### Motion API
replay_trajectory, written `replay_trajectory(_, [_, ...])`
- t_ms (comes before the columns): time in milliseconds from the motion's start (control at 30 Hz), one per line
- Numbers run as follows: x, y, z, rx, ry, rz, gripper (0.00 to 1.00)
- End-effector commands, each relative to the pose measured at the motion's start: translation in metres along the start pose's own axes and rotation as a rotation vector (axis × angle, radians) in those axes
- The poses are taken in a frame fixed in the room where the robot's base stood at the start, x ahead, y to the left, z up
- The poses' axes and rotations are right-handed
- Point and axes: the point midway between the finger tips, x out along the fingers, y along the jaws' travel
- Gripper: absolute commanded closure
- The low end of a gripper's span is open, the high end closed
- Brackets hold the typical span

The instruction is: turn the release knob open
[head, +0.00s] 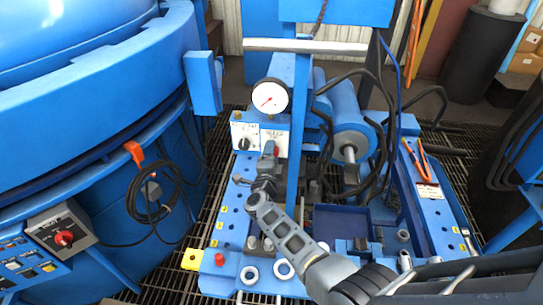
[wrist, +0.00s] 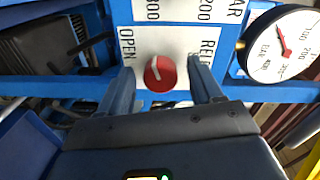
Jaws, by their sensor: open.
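The release knob (wrist: 160,76) is round and red with a white pointer mark, on a white plate. Lettering "OPEN" is left of it and "REL…" right of it in the wrist view. The mark points up and slightly left there. My gripper (wrist: 164,84) is open, one finger on each side of the knob, with gaps visible at both sides. I cannot tell how deep the fingertips reach. In the head view my gripper (head: 269,158) is in front of the white release plate (head: 282,139) and partly hides the knob.
A round gauge (head: 268,97) sits above the plates and shows at the right in the wrist view (wrist: 285,45). A black knob (head: 244,144) on another white plate is left of the release plate. A blue post (head: 297,130) and black hoses (head: 375,105) stand close by on the right.

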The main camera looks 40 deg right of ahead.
Motion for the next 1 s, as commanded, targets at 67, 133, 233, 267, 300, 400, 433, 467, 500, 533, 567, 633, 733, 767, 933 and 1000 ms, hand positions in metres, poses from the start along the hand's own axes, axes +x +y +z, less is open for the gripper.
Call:
replay_trajectory(67, [-0.003,0.000,0.000,0.000,0.000,0.000,0.35])
replay_trajectory(133, [-0.009,-0.001,0.001,0.001,-0.001,-0.001,0.35])
replay_trajectory(233, [-0.023,-0.001,0.001,-0.001,-0.004,-0.001,0.35])
replay_trajectory(267, [-0.028,-0.001,0.000,-0.001,-0.004,0.000,0.35])
replay_trajectory(300, [-0.035,-0.001,0.001,-0.001,-0.004,-0.001,0.35])
replay_trajectory(400, [-0.052,-0.001,0.001,-0.002,-0.004,-0.001,0.35])
replay_trajectory(433, [-0.056,-0.001,0.000,-0.001,-0.004,0.000,0.35])
replay_trajectory(467, [-0.060,-0.001,0.001,-0.001,-0.004,-0.001,0.35])
replay_trajectory(500, [-0.065,0.000,0.001,-0.001,-0.003,-0.001,0.35])
replay_trajectory(533, [-0.068,0.000,0.000,-0.001,-0.002,-0.001,0.35])
replay_trajectory(567, [-0.070,0.000,0.001,-0.001,-0.002,-0.001,0.35])
replay_trajectory(633, [-0.075,0.000,0.001,-0.001,-0.002,-0.001,0.35])
replay_trajectory(733, [-0.078,0.000,0.000,0.000,0.000,0.000,0.35])
replay_trajectory(767, [-0.078,0.000,0.000,0.000,0.000,0.000,0.35])
replay_trajectory(933, [-0.078,0.000,0.000,0.000,0.000,0.000,0.35])
replay_trajectory(1000, [-0.078,0.000,0.000,0.000,0.000,0.000,0.35])
